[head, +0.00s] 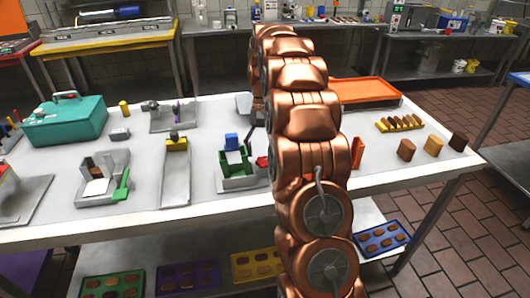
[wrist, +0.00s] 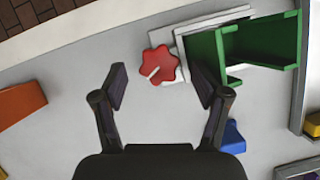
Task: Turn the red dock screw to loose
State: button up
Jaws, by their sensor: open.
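The red dock screw (wrist: 161,66) is a lobed red knob with a pale line on its face. In the wrist view it lies ahead of and between my open fingertips, attached at the near corner of the grey dock plate (wrist: 193,62). My gripper (wrist: 162,82) is open and empty, with a finger on each side and clear space between them and the knob. In the head view my arm covers most of the knob; a small red bit shows at its left edge (head: 262,162). My gripper is mostly hidden there.
A green open-sided fixture (wrist: 257,45) stands on the dock, with a blue block (wrist: 232,138) nearby. An orange piece (wrist: 20,102) lies at the left in the wrist view. A teal box (head: 65,119) and an orange tray (head: 365,91) stand farther off on the white table (head: 230,205).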

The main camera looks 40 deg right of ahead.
aim_at(265, 161)
notch_tip(265, 161, up, 4)
jog(key=p, duration=0.3)
jog(key=shift+r, duration=0.15)
jog(key=shift+s+d+n, duration=0.15)
jog(key=shift+n, duration=0.25)
jog(key=shift+s+d+n+t+h+p, duration=0.2)
jog(key=shift+n+t+h+p, duration=0.15)
jog(key=shift+n, duration=0.45)
jog(key=n, duration=0.1)
jog(key=r+n+t+h+p, duration=0.1)
jog(key=shift+s+d+n, duration=0.15)
jog(key=shift+s+n, duration=0.15)
jog(key=shift+s+r+n+p, duration=0.1)
jog(key=shift+r+n+p, duration=0.15)
jog(key=shift+n, duration=0.65)
jog(key=n, duration=0.1)
jog(key=n+t, duration=0.1)
jog(key=n+h+p, duration=0.1)
jog(key=shift+a+r, duration=0.25)
jog(key=shift+a, duration=0.1)
jog(key=shift+a+n+t, duration=0.3)
jog(key=shift+n+t, duration=0.15)
jog(key=shift+n, duration=0.55)
jog(key=shift+f, duration=0.35)
jog(key=shift+f+p, duration=1.35)
jog(key=shift+f, duration=2.25)
